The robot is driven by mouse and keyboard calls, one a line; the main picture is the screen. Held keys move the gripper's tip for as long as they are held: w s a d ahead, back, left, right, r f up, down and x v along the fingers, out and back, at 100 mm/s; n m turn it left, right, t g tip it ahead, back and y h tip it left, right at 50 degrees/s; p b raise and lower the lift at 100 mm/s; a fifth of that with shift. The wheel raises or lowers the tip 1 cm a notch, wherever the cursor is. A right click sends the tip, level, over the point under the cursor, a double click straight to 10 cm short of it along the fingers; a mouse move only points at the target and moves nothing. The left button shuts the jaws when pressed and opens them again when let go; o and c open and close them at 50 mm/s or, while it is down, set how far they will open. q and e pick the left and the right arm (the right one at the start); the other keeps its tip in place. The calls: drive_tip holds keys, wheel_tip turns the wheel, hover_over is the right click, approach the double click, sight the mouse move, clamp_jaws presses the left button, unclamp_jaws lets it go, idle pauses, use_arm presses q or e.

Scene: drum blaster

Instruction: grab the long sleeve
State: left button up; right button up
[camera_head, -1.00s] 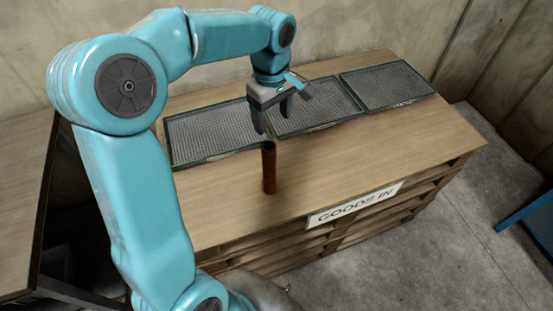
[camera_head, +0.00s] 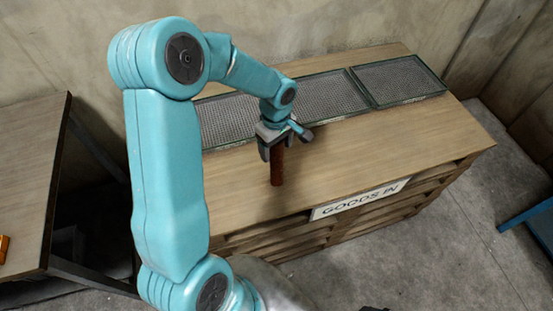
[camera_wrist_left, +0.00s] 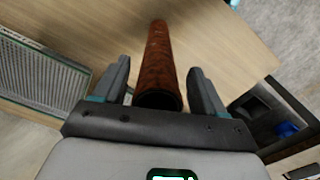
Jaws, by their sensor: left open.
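The long sleeve is a rusty brown tube (camera_head: 277,170) standing upright on the wooden counter near its front edge. My left gripper (camera_head: 277,157) is at the top of it, in front of its upper part in the head view. In the left wrist view the sleeve (camera_wrist_left: 158,65) lies between the two open fingers (camera_wrist_left: 160,88), with a gap visible on both sides. Its near end, a dark round opening, is close to the palm. My right gripper is not in view.
Several mesh trays (camera_head: 327,96) line the back of the counter (camera_head: 370,150). A "GOODS IN" sign (camera_head: 358,200) is on its front edge. Another wooden table (camera_head: 25,180) stands at the left, with an orange item (camera_head: 3,248) on it. The counter right of the sleeve is clear.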

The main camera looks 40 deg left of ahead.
use_arm(q)
drive_tip(key=shift+w+f, duration=0.15)
drive_tip(key=shift+f, duration=0.55)
drive_tip(key=shift+d+r, duration=0.1)
drive_tip(key=shift+d, duration=0.05)
clamp_jaws()
drive_tip(key=shift+r, duration=0.15)
